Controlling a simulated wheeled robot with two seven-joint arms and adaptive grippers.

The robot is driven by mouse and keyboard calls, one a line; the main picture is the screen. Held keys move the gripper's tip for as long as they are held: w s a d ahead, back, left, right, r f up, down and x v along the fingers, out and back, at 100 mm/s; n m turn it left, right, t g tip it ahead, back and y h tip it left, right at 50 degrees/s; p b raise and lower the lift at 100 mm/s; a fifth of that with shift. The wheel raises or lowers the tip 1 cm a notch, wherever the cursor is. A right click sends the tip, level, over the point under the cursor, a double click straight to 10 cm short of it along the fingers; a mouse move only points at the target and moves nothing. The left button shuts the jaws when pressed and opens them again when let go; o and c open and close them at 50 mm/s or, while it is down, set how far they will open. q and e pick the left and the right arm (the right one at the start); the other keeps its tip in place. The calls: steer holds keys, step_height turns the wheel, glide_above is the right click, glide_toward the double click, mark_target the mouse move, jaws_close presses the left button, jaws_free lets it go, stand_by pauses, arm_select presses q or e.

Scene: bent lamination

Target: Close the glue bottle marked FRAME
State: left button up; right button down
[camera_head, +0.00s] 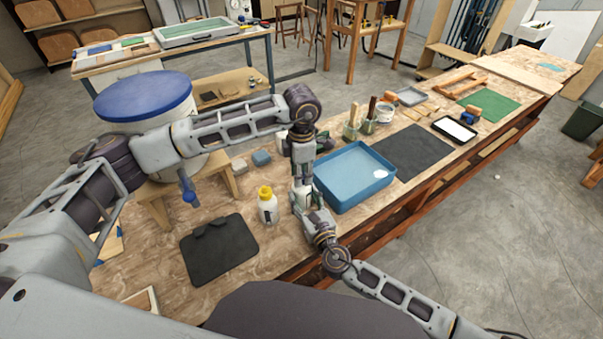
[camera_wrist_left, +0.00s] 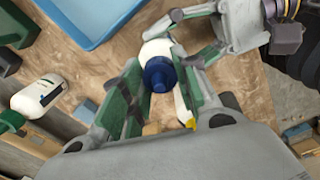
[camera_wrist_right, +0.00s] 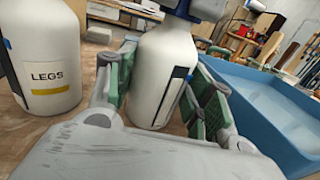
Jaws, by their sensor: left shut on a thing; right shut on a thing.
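A white glue bottle (camera_wrist_right: 160,75) stands upright between the fingers of my right gripper (camera_wrist_right: 165,95), which is shut on its body. The side of a label shows, but its word cannot be read. A dark blue cap (camera_wrist_left: 159,74) sits at the top of this bottle, between the fingers of my left gripper (camera_wrist_left: 160,85), which is shut on it from above. Whether the cap is fully seated cannot be told. In the head view, my left gripper (camera_head: 302,182) is above my right gripper (camera_head: 306,203), and together they hide most of the bottle.
A yellow-capped bottle (camera_head: 267,206) stands close by on the left; the right wrist view shows its LEGS label (camera_wrist_right: 47,77). A blue tray (camera_head: 354,178) is close on the right. A black mat (camera_head: 220,250) lies front left. Another white bottle (camera_wrist_left: 38,97) shows in the left wrist view.

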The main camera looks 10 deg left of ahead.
arm_select(q)
steer(key=o, duration=0.6)
steer(key=shift+o, duration=0.2)
steer(key=shift+r, duration=0.15)
steer(key=shift+r, duration=2.1)
steer(key=shift+c, duration=0.3)
